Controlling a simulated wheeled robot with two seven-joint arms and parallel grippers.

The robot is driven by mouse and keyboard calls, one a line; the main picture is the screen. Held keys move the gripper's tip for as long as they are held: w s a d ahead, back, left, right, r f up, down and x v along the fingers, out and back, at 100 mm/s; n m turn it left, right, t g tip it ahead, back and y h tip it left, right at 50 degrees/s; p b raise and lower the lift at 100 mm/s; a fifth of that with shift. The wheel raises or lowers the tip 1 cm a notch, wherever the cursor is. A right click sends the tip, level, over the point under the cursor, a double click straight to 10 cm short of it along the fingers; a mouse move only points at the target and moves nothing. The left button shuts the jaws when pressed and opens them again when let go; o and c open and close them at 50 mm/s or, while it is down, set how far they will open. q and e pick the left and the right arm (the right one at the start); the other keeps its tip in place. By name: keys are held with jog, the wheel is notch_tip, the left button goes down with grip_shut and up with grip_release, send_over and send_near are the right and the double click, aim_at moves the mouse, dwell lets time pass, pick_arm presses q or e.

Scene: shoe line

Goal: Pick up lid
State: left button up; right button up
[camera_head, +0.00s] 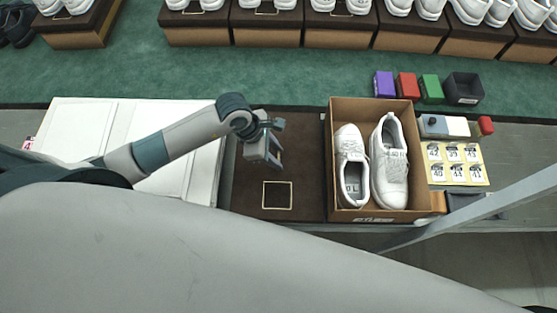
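A dark brown flat panel with a pale square outline, which looks like the lid (300,150), lies on the table left of the open box. My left gripper (274,163) is over the middle of this panel, above the pale square as seen in the picture. No object shows in it. The fingers are small and seen at an angle, so I cannot tell their opening or their height over the panel. The open brown shoe box (369,103) stands upright and holds a pair of white shoes (391,170). My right gripper is not in view.
White panels (85,125) lie on the left of the table under my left arm. Purple (384,84), red (407,86) and green (431,89) blocks and a black bin (464,88) stand behind the box. A yellow label card (457,163) lies on the right.

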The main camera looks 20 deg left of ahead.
pick_arm(q)
jog(key=shift+r, duration=0.15)
jog(key=shift+c, duration=0.3)
jog(key=shift+w+r+b, duration=0.1)
jog(key=shift+r+b, duration=0.3)
jog(key=shift+r, duration=0.2)
notch_tip(320, 180, up, 16)
jog(key=b, duration=0.4)
jog(key=shift+r+b, duration=0.25)
jog(key=shift+b, duration=0.05)
jog(key=shift+o, duration=1)
jog(key=shift+c, duration=0.4)
